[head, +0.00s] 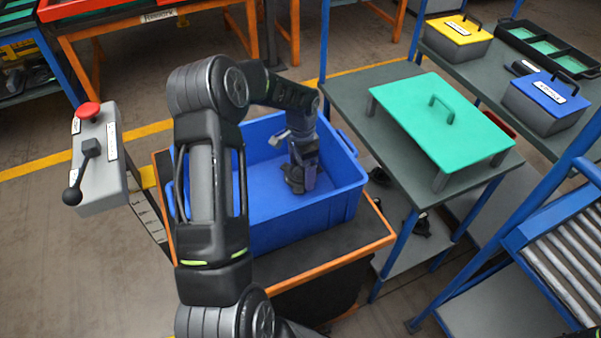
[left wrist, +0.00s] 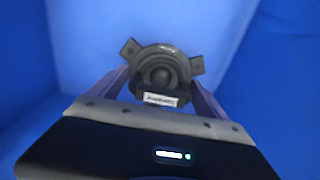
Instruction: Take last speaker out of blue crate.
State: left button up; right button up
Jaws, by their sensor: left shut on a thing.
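The blue crate (head: 305,217) stands on a dark cart top with an orange edge. My left arm reaches over it, and my left gripper (head: 300,185) is down inside, close to the crate floor. The left gripper is shut on the speaker (head: 292,180), a dark piece mostly hidden by the gripper in the head view. In the left wrist view the speaker (left wrist: 163,70) shows its round cone, side tabs and a small white label between the fingers. The visible crate floor around it is bare. My right gripper is not in view.
A green lidded panel with a handle (head: 445,125) stands on short legs on the table to the right. A grey control box with a red button (head: 88,111) and lever is left of the crate. Yellow (head: 458,40) and blue-lidded boxes (head: 548,103) stand at the upper right.

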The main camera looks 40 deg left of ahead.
pick_arm(q)
jog(key=c, duration=0.8)
jog(key=shift+r, duration=0.15)
jog(key=shift+c, duration=0.2)
notch_tip(320, 180, up, 18)
jog(key=b, duration=0.1)
dwell(0.6)
